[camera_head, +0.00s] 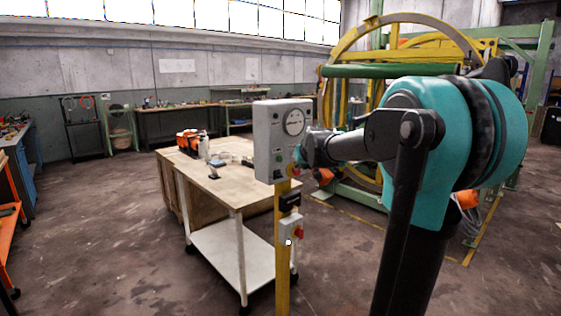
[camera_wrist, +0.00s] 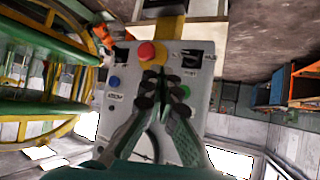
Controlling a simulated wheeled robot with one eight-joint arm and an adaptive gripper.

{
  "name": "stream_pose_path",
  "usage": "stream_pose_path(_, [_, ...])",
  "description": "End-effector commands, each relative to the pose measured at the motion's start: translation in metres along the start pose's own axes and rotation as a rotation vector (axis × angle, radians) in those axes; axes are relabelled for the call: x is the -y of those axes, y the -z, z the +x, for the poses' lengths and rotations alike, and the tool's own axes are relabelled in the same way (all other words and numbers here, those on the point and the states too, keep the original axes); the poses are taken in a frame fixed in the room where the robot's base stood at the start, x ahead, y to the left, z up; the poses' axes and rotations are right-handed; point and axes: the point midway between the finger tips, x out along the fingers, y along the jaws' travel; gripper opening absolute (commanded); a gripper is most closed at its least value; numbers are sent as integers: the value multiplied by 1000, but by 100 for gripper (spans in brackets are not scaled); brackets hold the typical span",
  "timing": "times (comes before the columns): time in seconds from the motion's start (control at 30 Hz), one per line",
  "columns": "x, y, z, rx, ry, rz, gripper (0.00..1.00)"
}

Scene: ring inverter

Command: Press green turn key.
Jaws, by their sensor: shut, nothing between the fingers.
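The grey control box (camera_head: 276,140) stands on a yellow post, with a round gauge at its upper right. In the wrist view the box (camera_wrist: 205,78) appears upside down. A dark green switch (camera_wrist: 192,58), which may be the green turn key, sits near one corner of its face. A round green button (camera_wrist: 185,90) lies beside my fingers. My gripper (camera_wrist: 160,72) is shut and empty in front of the panel, its tips near the red button (camera_wrist: 152,53). In the head view my gripper (camera_head: 300,155) is at the box's right side; whether it touches is unclear.
A blue button (camera_wrist: 114,82) and a black switch (camera_wrist: 121,55) are on the panel's other side. A smaller box (camera_head: 290,230) with a red knob is lower on the post. A wooden-topped table (camera_head: 230,180) stands behind left. The large yellow ring machine (camera_head: 350,50) is behind right.

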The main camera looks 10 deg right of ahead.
Motion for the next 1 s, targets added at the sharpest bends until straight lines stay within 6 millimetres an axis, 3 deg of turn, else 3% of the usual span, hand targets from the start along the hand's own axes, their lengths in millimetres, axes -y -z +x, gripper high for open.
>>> stream_pose_path(0.5, [33, 32, 44, 0, 2, -1, 0])
stream_pose_path(1.0, [37, 36, 50, 0, 0, 0, 0])
